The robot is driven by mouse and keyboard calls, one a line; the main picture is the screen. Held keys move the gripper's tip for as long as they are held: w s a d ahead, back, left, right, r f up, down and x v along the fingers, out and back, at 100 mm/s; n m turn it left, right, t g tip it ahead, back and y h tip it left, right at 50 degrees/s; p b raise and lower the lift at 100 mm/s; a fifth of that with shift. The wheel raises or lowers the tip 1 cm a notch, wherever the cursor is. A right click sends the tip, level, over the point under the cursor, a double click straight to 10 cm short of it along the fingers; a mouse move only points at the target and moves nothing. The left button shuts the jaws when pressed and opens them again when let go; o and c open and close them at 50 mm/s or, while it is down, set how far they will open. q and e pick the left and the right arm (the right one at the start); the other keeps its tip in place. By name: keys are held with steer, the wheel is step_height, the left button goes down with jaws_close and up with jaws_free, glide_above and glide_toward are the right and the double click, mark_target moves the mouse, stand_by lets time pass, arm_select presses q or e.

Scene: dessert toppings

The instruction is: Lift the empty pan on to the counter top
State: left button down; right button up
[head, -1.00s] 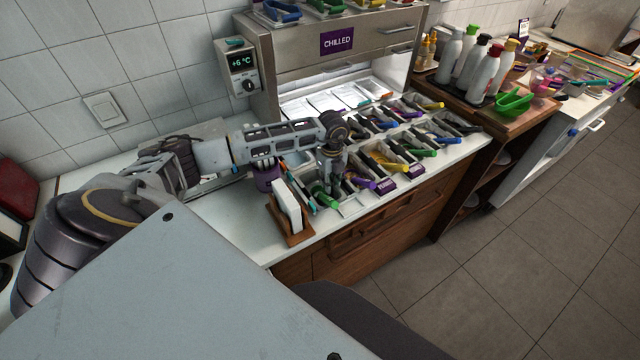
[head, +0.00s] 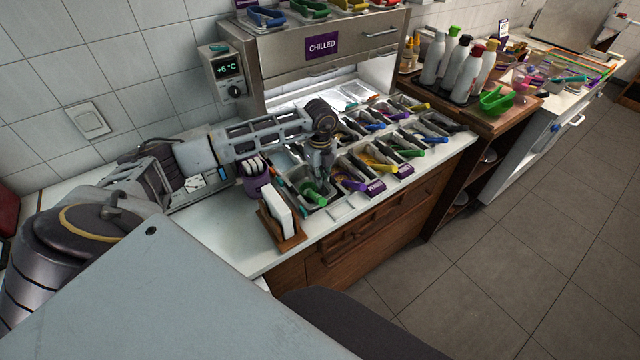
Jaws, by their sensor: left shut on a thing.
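The pan (head: 324,204) is a small metal one at the front left end of the topping rows on the counter. A green-handled tool (head: 314,194) shows at it. My left gripper (head: 321,182) points down at this pan and is shut on it, seemingly at the rim; the fingertips are small and partly hidden. The pan looks slightly raised, but its clearance is hard to judge. Its inside is mostly hidden by the gripper and the tool. The counter top (head: 215,225) is white. My right gripper is not in view.
A napkin holder (head: 281,222) stands just left of the pan, and a purple cup (head: 256,181) behind it. Other topping pans (head: 374,164) fill the right side. The chilled cabinet (head: 300,65) rises behind. Counter left of the napkin holder is bare.

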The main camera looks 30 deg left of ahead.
arm_select(q)
steer(key=shift+w+r, duration=0.1)
steer(key=shift+r, duration=2.75)
steer(key=shift+d, duration=0.1)
